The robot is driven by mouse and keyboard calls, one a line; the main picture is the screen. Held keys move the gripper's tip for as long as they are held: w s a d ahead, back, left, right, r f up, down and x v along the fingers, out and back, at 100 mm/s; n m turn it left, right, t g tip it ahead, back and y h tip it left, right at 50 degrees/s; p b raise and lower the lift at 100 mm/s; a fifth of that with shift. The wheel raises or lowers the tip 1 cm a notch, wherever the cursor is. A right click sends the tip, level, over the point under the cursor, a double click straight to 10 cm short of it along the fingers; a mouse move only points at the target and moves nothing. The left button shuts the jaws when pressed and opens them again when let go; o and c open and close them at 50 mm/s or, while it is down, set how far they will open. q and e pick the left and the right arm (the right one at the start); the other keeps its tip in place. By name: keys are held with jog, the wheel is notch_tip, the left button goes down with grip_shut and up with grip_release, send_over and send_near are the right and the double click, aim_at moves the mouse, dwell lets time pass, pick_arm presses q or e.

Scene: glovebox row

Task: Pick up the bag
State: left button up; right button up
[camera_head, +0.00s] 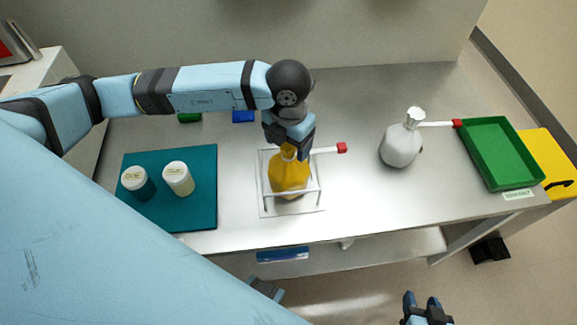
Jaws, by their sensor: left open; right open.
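An amber bag (289,176) with a gathered neck stands in a clear wire-edged stand (265,199) at mid-table. A white tube with a red end (342,148) runs to the right from near its neck. My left gripper (289,146) is open and points down at the neck of the amber bag. Its fingers hide part of the neck, and I cannot tell whether they touch it. A second bag, white (401,146) with a tied top, stands apart on the right, its red-ended tube pointing right. My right gripper (427,310) is at the bottom edge, below the table, open and empty.
A green tray (497,157) lies at the table's right end, by a yellow bin (552,160). Two white-lidded jars (178,178) stand on a teal mat (150,214) at left. A blue block (243,117) and a green block (189,118) lie behind.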

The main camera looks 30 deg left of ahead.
pick_arm(q)
jog(key=shift+f, duration=0.45)
jog(key=c, duration=1.3)
grip_shut()
jog(key=shift+w+r, duration=0.1)
jog(key=shift+r, duration=0.05)
